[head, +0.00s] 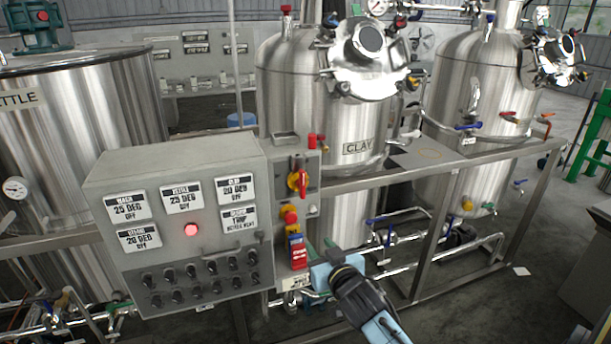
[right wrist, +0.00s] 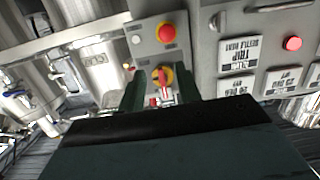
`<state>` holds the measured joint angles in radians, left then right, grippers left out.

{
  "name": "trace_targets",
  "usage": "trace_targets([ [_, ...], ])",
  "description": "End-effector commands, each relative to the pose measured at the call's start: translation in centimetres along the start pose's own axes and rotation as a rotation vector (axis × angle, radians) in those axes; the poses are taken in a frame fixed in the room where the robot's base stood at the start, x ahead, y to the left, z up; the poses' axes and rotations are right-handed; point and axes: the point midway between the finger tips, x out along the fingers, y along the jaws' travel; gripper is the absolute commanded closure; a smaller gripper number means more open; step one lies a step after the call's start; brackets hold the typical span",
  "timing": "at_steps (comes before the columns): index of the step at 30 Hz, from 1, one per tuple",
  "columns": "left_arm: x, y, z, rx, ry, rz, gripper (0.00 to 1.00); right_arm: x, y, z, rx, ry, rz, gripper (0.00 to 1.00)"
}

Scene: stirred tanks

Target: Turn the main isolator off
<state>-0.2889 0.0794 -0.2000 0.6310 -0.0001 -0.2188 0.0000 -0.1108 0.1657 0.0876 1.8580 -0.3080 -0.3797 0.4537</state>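The main isolator (head: 298,181) is a red rotary handle on a yellow disc, on the narrow grey panel at the right side of the control box. In the head view its handle looks roughly upright. In the right wrist view the isolator (right wrist: 162,75) shows between my two dark fingers, seen upside down. My right gripper (head: 320,246) is open and empty, below and to the right of the isolator in the head view, apart from it. The palm hides the lower part of the wrist view. My left gripper is not in view.
A red emergency button on yellow (head: 290,216) sits just below the isolator. The control box (head: 185,225) carries white displays, a red lamp (head: 191,230) and several black knobs. A steel frame rail (head: 450,164) and steel tanks (head: 480,100) stand to the right.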

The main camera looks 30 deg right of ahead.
Motion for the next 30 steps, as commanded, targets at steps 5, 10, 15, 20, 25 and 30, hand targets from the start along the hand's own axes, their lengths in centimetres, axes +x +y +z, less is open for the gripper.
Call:
trace_targets([
  [5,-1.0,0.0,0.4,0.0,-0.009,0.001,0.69,-1.0,1.0,-7.7,0.026,0.133,0.023,0.66],
  [10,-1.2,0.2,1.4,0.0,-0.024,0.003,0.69,-0.1,1.2,-8.9,0.03,0.154,0.027,0.66],
  [15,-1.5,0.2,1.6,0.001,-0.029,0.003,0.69,2.7,1.2,-9.3,0.03,0.153,0.026,0.66],
  [20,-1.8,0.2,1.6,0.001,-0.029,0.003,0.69,5.7,1.4,-9.7,0.029,0.152,0.027,0.66],
  [25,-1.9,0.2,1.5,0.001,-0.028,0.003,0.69,8.6,1.4,-10.1,0.03,0.151,0.026,0.66],
  [30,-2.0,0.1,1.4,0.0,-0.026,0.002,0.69,10.7,1.4,-10.3,0.03,0.15,0.026,0.66],
])
